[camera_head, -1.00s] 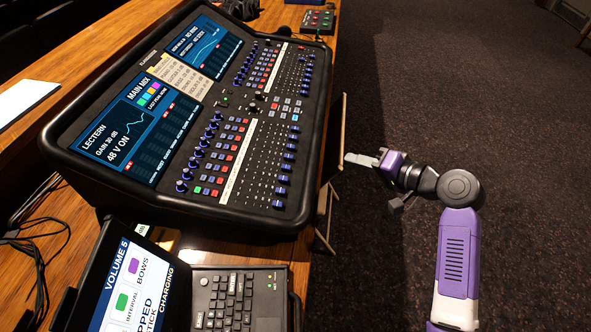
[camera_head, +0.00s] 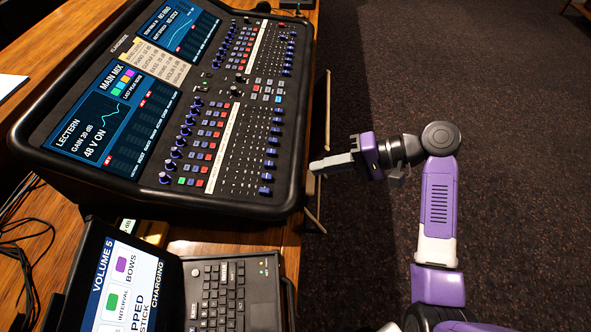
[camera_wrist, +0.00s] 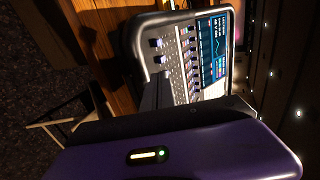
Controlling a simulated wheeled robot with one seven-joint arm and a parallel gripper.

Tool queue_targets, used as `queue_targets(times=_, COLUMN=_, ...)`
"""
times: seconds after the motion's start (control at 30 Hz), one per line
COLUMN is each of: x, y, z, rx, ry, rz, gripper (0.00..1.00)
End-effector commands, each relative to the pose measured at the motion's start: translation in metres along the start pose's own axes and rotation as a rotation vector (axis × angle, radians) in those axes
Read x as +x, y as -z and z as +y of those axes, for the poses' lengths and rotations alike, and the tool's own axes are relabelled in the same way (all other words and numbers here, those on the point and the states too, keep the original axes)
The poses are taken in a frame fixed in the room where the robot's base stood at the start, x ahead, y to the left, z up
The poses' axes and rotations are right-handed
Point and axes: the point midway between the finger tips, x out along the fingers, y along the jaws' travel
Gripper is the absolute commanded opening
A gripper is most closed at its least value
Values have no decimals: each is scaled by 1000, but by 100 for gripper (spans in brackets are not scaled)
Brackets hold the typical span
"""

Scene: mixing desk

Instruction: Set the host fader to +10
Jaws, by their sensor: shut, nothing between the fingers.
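The mixing desk (camera_head: 292,205) stands on the wooden table with its screens at the left and its fader bank at the right. Several blue fader caps (camera_head: 270,152) line the side of the bank facing my arm. I cannot read which fader is the host one. My gripper (camera_head: 313,168) is shut and empty, just right of the desk's right rim, its fingers pointing left toward the faders. No contact with a fader shows. In the wrist view the desk (camera_wrist: 140,45) lies beyond the dark fingers (camera_wrist: 157,92), and part of the fader bank is hidden behind them.
A laptop-like device (camera_head: 228,290) with an open screen stands below the desk on the table. Cables (camera_head: 25,240) lie at the left. A thin wooden edge (camera_head: 327,110) stands out right of the desk. The carpeted floor (camera_head: 480,70) at the right is open.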

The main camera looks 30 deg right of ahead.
Motion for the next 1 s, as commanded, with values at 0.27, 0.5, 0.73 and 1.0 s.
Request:
queue_targets(times=0.27, x=41, y=-1, z=-1, rx=1, ry=-1, rz=-5, gripper=0)
queue_targets(times=0.5, x=79, y=-1, z=-1, rx=0, ry=-1, rz=-2, gripper=0)
queue_targets(times=0.73, x=95, y=0, z=0, rx=0, ry=-1, rz=0, gripper=0)
queue_targets(times=1.0, x=97, y=0, z=0, rx=-1, ry=-1, rz=1, gripper=0)
